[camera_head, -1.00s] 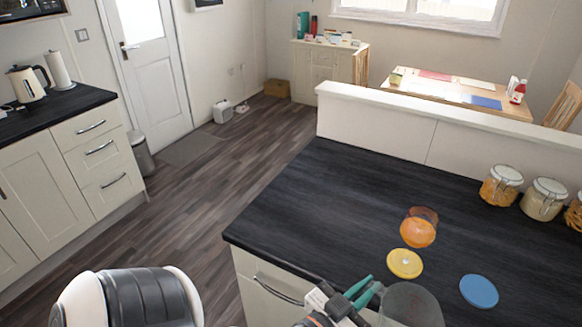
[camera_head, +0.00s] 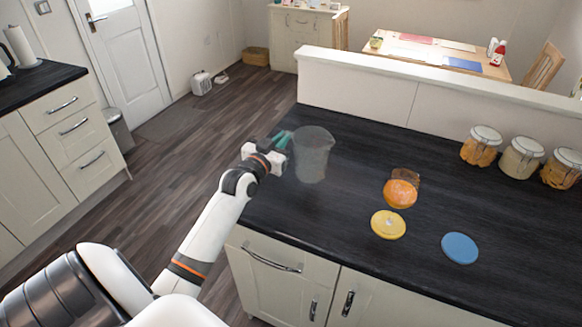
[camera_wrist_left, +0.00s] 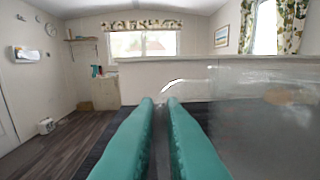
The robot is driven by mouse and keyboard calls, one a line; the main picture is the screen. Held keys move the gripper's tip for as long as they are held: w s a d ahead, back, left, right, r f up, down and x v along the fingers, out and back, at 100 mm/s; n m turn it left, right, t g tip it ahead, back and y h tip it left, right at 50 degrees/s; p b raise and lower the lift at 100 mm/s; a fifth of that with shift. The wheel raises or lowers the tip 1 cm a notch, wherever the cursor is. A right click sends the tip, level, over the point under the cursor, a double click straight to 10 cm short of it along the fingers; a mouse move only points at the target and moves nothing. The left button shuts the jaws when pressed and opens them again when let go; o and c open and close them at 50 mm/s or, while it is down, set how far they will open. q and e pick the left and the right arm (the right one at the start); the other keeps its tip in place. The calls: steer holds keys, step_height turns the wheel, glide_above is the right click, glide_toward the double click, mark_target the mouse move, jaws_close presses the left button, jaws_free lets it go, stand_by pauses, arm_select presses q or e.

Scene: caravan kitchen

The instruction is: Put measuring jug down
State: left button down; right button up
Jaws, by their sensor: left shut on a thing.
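The measuring jug (camera_head: 312,155) is clear and greyish. It is upright at the left part of the dark worktop (camera_head: 285,208) in the head view. My left gripper (camera_head: 284,140) is shut on the jug at its left side, with teal fingers. I cannot tell whether the jug's base touches the worktop. In the left wrist view the two teal fingers (camera_wrist_left: 160,108) reach forward close together, and the clear jug wall (camera_wrist_left: 250,125) fills the right side. My right gripper is not in view.
An orange bowl-like item (camera_head: 400,192), a yellow disc (camera_head: 388,224) and a blue disc (camera_head: 460,248) lie right of the jug. Several filled jars (camera_head: 521,157) stand at the back right. A low white wall (camera_head: 385,90) bounds the worktop's back. The worktop between jug and orange item is clear.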

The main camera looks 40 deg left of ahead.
arm_select(q)
step_height(320, 180, down, 6)
steer(key=shift+r, duration=0.1)
stand_by(0.4)
steer(key=shift+f, duration=0.25)
steer(key=c, duration=1.5)
jaws_free()
